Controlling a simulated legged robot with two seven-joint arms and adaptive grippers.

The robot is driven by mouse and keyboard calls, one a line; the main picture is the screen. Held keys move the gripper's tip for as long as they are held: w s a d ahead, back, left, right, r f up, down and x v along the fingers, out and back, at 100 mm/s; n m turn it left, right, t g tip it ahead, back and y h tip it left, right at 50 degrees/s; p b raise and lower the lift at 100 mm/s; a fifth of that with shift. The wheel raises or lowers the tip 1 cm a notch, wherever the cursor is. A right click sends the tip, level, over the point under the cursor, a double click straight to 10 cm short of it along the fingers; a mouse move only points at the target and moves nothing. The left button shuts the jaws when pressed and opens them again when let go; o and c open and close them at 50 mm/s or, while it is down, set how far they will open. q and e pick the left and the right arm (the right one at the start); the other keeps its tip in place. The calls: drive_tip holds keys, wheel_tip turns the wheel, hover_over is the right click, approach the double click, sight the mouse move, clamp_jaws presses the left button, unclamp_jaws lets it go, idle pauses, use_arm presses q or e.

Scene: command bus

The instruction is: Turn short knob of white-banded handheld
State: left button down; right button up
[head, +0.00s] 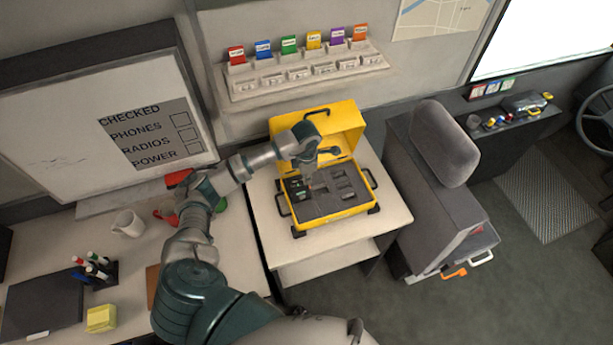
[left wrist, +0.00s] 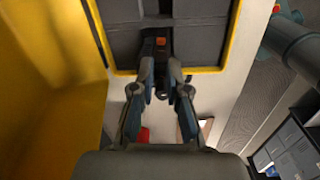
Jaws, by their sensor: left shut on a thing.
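The open yellow case (head: 345,207) stands on a white table, with a dark foam insert holding several small devices. My left gripper (head: 318,178) reaches down into the case from above. In the left wrist view my left gripper (left wrist: 161,72) has its two fingertips close together on a small dark part at the end of a dark handheld (left wrist: 161,55) with an orange patch. The fingers hide most of this part, so I cannot tell which knob it is. No white band shows clearly on the handheld. My right gripper is not in view.
The raised case lid (head: 345,120) stands behind my wrist. A grey seat (head: 440,145) is right of the table. A desk at left holds a white mug (head: 128,223), a pen holder (head: 97,268) and yellow notes (head: 101,318). A shelf with coloured cards (head: 300,72) hangs behind.

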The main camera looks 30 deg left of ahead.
use_arm(q)
drive_tip(key=shift+s+a+f, duration=0.15)
drive_tip(key=shift+a+f, duration=0.05)
drive_tip(key=shift+a, duration=0.05)
drive_tip(key=shift+f+n, duration=0.1)
drive_tip(key=shift+n, duration=0.2)
drive_tip(key=shift+d+n, duration=0.1)
drive_tip(key=shift+n, duration=0.2)
drive_tip(key=shift+d, duration=0.4)
drive_tip(key=c, duration=1.2)
unclamp_jaws()
drive_tip(key=shift+a, duration=0.15)
drive_tip(key=shift+o, duration=0.2)
drive_tip(key=shift+a, duration=0.3)
wheel_tip(320, 180, up, 12)
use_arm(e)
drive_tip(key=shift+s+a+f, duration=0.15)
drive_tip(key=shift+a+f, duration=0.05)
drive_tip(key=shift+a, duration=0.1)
use_arm(q)
drive_tip(key=shift+f, duration=0.1)
